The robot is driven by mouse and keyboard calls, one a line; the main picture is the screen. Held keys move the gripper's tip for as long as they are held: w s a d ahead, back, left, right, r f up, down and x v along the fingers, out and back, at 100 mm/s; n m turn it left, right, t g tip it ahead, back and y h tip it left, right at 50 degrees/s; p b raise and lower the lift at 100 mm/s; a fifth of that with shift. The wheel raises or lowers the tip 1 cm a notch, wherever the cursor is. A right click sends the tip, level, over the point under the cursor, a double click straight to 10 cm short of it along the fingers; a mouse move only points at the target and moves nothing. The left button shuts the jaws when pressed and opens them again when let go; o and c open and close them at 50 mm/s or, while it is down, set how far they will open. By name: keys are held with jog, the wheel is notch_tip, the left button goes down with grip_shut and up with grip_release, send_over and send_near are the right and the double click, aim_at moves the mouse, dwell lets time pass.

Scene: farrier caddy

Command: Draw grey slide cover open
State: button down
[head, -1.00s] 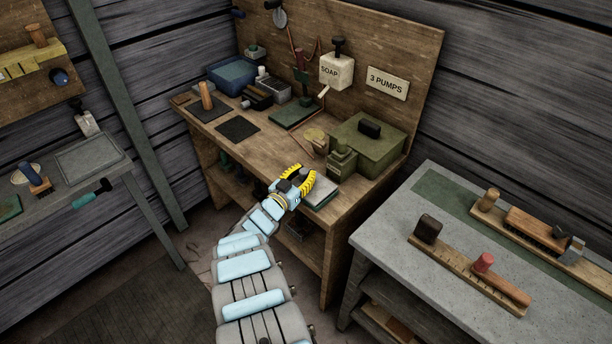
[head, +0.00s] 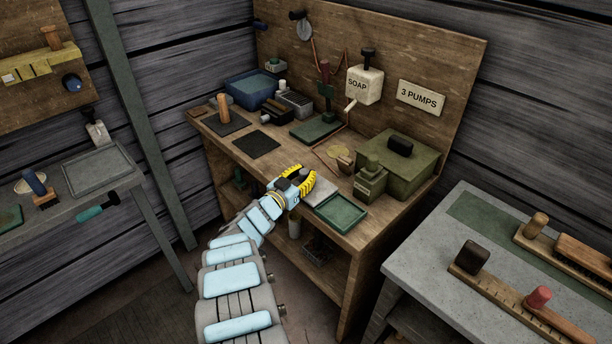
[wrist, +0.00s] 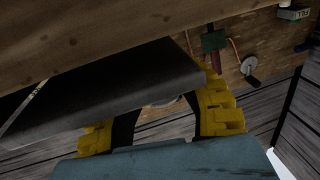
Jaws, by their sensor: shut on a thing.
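The grey slide cover (head: 321,190) lies flat near the front edge of the wooden bench. A shallow green tray (head: 342,213) shows open just to its right. My gripper (head: 304,181), with yellow fingers, is shut on the cover at its left end. In the wrist view, the cover appears as a dark grey slab (wrist: 120,88) reaching between my yellow fingers (wrist: 160,125). My fingers hide part of the cover's left end. I cannot tell whether the cover still overlaps the tray's left edge.
A green box (head: 405,165) and a small green block-shaped container (head: 370,182) stand behind the tray. A soap dispenser (head: 364,86) hangs on the backboard. A dark mat (head: 256,146) lies left of my gripper. A grey-topped table (head: 440,255) stands at the right.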

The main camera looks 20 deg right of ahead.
jog(key=c, duration=1.1)
grip_release()
jog(key=shift+w+a, duration=0.1)
jog(key=shift+a, duration=0.1)
jog(key=o, duration=0.4)
jog(key=shift+w+a, duration=0.1)
jog(key=shift+a, duration=0.05)
jog(key=shift+c, duration=0.2)
jog(key=shift+v, duration=3.7)
